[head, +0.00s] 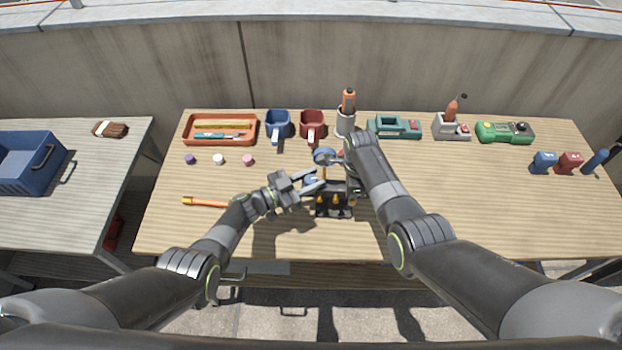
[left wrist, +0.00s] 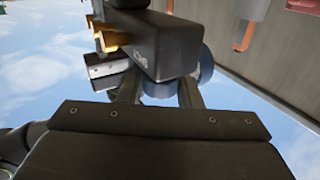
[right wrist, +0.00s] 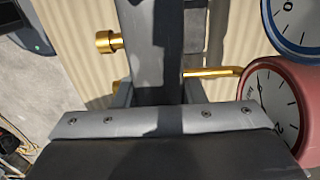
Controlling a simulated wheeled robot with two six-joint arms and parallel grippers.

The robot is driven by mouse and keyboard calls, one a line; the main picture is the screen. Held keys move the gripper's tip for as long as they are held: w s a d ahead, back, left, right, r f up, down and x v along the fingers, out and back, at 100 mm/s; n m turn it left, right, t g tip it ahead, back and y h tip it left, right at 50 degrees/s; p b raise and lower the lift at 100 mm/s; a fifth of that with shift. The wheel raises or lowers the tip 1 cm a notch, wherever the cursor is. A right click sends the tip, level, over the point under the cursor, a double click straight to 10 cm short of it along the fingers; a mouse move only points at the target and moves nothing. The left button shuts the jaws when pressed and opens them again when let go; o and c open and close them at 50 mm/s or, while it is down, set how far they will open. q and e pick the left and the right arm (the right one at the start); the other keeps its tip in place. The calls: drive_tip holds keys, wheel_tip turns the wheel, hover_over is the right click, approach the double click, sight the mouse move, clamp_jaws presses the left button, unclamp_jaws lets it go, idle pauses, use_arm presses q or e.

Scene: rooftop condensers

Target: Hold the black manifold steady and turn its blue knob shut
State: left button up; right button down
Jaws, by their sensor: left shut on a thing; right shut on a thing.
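The black manifold (head: 335,197) stands near the middle of the table, with brass fittings at its front and a blue gauge (head: 325,155) behind it. Its blue knob (head: 310,180) is on its left side. My left gripper (head: 316,182) is shut on the knob, which shows between the fingers in the left wrist view (left wrist: 158,92). My right gripper (right wrist: 155,92) is shut on the manifold's black body (right wrist: 153,45). In the head view my right arm partly hides this grip. The red gauge (right wrist: 275,100) is beside it in the right wrist view. The knob's angle is unclear.
An orange pencil-like stick (head: 203,202) lies left of my left gripper. The table is clear on the right front.

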use_arm(q)
drive_tip(key=o, duration=1)
drive_tip(key=shift+c, duration=0.2)
drive_tip(key=shift+a, duration=0.1)
drive_tip(key=v, duration=1.2)
drive_tip(key=shift+v, duration=0.75)
drive_tip(key=x, duration=1.2)
drive_tip(key=shift+f, duration=0.15)
